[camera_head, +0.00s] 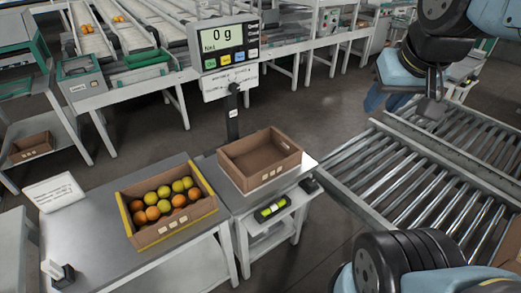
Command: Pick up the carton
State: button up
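An empty brown open-top carton (267,181) sits upright on the scale's platform in the middle of the view. My gripper (430,107) hangs at the upper right, above the roller conveyor and well apart from both cartons. It is partly hidden by my arm's blue and black links, and whether its fingers are open or shut is not clear.
The scale display (223,39) on its post (232,117) reads 0 g and rises behind the empty carton. A roller conveyor (440,170) lies to the right. A yellow-green object (270,209) sits below the scale. A white sign (54,193) stands on the table (105,258).

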jog(key=n+g, duration=0.6)
jog(key=n, duration=1.9)
send_over(274, 179)
notch_tip(274, 179, down, 38)
jog(key=shift+w+d+f, duration=0.1)
jog(key=shift+w+f, duration=0.1)
jog(key=shift+f, duration=1.2)
jog(key=shift+w+f, duration=0.15)
jog(key=shift+f, duration=1.25)
jog(key=shift+c, duration=0.2)
